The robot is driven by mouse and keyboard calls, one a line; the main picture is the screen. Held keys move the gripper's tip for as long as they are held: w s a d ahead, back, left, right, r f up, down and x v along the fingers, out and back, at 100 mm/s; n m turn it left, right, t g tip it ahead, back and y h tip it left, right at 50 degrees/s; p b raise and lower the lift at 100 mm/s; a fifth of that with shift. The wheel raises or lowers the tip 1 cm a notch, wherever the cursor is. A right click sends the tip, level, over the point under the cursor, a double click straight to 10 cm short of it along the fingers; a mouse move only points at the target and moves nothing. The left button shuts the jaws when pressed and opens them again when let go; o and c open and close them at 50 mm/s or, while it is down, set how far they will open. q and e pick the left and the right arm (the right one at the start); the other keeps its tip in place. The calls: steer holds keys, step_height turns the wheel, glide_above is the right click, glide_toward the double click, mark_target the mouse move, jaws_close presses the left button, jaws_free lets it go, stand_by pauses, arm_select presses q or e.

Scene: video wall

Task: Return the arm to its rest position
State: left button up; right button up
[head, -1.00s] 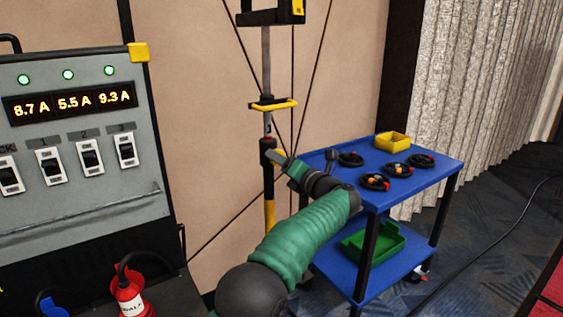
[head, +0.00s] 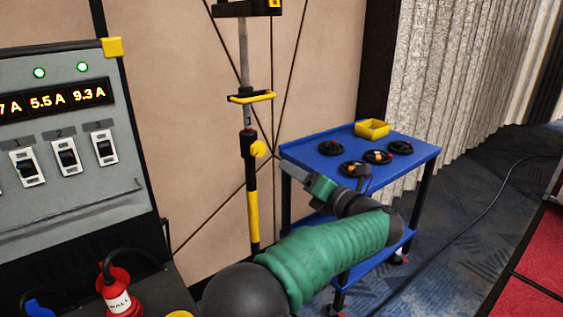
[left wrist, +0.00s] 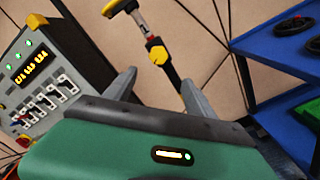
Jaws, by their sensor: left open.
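My left arm, in a green sleeve, comes into the head view from the bottom and bends back up. Its gripper (head: 289,176) is in front of the blue cart, between the cart and the black-and-yellow pole (head: 251,180). In the left wrist view both grey fingers of the left gripper (left wrist: 160,92) are spread apart with nothing between them. The pole (left wrist: 155,45) stands beyond the fingers. My right gripper is in neither view.
A blue cart (head: 322,132) holds several black coiled items and a yellow bin (head: 372,128). A grey switch panel (head: 60,205) stands at left, with a red plug (head: 117,291) below. A black cable (head: 476,217) lies on the carpet.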

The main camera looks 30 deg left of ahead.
arm_select(q)
steer(key=shift+s+d, duration=0.3)
steer(key=shift+d, duration=0.3)
